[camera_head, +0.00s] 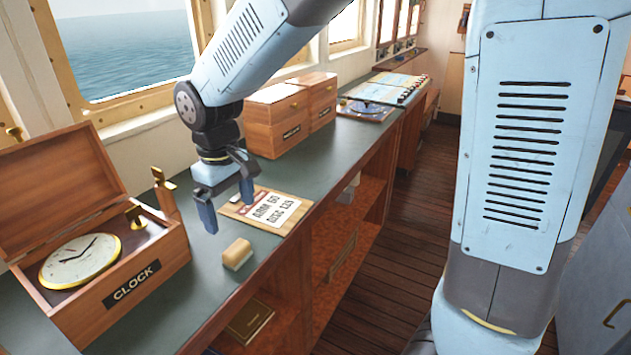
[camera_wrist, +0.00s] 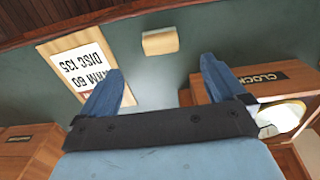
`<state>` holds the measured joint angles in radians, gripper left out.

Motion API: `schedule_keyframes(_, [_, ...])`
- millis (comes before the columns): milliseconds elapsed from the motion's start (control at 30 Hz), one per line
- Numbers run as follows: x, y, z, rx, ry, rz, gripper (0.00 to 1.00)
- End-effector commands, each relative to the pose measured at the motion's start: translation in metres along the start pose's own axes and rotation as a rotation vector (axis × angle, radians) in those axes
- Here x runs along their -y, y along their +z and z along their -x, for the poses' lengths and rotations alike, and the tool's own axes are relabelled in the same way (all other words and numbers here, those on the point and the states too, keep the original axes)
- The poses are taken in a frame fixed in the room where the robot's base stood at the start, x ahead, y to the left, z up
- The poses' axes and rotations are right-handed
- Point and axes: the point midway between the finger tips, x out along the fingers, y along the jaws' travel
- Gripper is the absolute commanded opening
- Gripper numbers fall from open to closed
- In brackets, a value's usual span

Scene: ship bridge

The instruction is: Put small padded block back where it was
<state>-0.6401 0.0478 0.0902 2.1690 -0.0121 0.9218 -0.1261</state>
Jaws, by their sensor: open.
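The small padded block (camera_head: 237,254) is a tan piece lying on the dark green counter near its front edge, between the clock box and a lettered board. In the wrist view the block (camera_wrist: 160,41) lies ahead of my fingertips, roughly midway between them sideways. My gripper (camera_head: 229,204) is open and empty above the counter, behind the block in the head view and apart from it. In the wrist view both blue fingers of my gripper (camera_wrist: 163,75) are spread, with only bare counter showing between them.
A wooden box labelled CLOCK (camera_head: 133,281) stands open at left, with a brass-rimmed clock inside. The lettered board (camera_head: 239,210) lies right of the block. Closed wooden boxes (camera_head: 273,139) stand farther back. The counter's front edge is close to the block, with open shelves (camera_head: 345,235) below.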

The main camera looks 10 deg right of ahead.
Motion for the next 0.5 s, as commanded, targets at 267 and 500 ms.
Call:
schedule_keyframes(267, [-0.03, 0.026, 0.024, -0.051, 0.015, -0.092, 0.97])
schedule_keyframes(500, [-0.082, 0.093, 0.067, -0.159, 0.054, -0.294, 0.97])
